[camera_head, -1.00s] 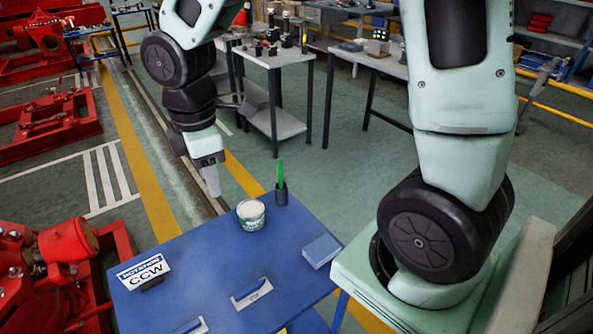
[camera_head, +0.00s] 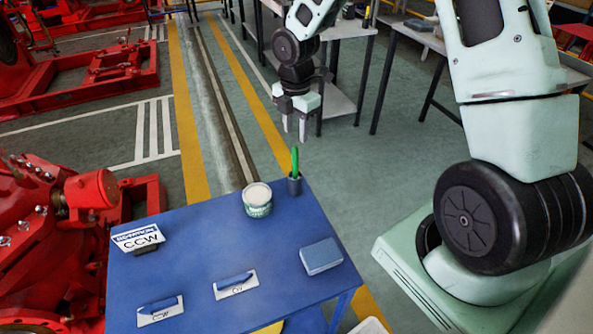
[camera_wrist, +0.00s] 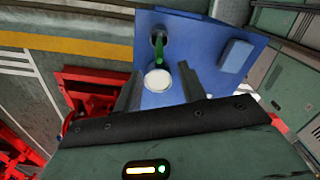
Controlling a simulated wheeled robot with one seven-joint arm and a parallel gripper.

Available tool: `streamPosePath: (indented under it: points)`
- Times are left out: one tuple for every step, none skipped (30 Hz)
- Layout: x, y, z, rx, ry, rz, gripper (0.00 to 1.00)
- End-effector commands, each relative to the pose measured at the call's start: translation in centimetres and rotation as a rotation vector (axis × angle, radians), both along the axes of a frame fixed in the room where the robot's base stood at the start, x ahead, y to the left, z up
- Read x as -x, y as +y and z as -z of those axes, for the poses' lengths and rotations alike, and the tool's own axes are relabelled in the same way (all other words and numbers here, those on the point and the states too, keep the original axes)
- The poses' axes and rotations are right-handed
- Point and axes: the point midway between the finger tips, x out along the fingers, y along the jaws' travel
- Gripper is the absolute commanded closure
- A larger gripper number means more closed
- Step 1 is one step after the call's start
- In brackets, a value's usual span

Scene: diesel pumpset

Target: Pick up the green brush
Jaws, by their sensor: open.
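The green brush (camera_head: 295,161) stands upright in a small dark cup (camera_head: 295,186) at the far right corner of the blue table (camera_head: 200,240). My gripper (camera_head: 294,128) is open and empty, pointing down above the brush and apart from it in the head view. In the wrist view the brush (camera_wrist: 160,49) and its cup (camera_wrist: 157,35) lie beyond the open fingers (camera_wrist: 157,85), near the table's edge.
A tin with a pale lid (camera_head: 257,199) stands left of the cup, close to it. A blue box (camera_head: 321,256), a CCW sign (camera_head: 138,238) and two labelled cards with blue items (camera_head: 235,284) are on the table. Red machinery (camera_head: 90,190) stands at the left.

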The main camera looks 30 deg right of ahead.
Motion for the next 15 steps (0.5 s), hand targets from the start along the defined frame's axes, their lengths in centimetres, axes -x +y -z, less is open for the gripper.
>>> streamPosePath:
  points:
    - [0.1, 0.1, 1.2, 0.0, 0.005, -0.002, 0.59]
    - [0.1, 0.1, 1.8, 0.0, 0.005, -0.001, 0.59]
    - [0.1, 0.1, 2.6, -0.001, 0.004, -0.002, 0.59]
    - [0.1, 0.1, 3.1, 0.0, 0.004, -0.002, 0.59]
    - [0.1, 0.1, 3.6, 0.0, 0.003, -0.001, 0.59]
    - [0.1, 0.1, 4.2, 0.0, 0.003, -0.001, 0.59]
    - [0.0, 0.1, 4.5, 0.0, 0.002, -0.001, 0.59]
    - [0.0, 0.1, 4.8, 0.0, 0.001, -0.001, 0.59]
    - [0.0, 0.1, 5.2, 0.0, 0.002, 0.0, 0.59]
    - [0.0, 0.1, 5.4, 0.0, 0.001, 0.0, 0.59]
    - [0.0, 0.1, 5.5, 0.0, 0.0, 0.0, 0.59]
    - [0.0, 0.1, 5.7, 0.0, 0.0, 0.001, 0.59]
    - [0.0, 0.1, 5.8, 0.0, -0.001, 0.0, 0.59]
    - [0.0, 0.1, 6.0, 0.0, 0.0, 0.0, 0.59]
    - [0.0, 0.1, 6.5, 0.0, 0.002, 0.0, 0.59]
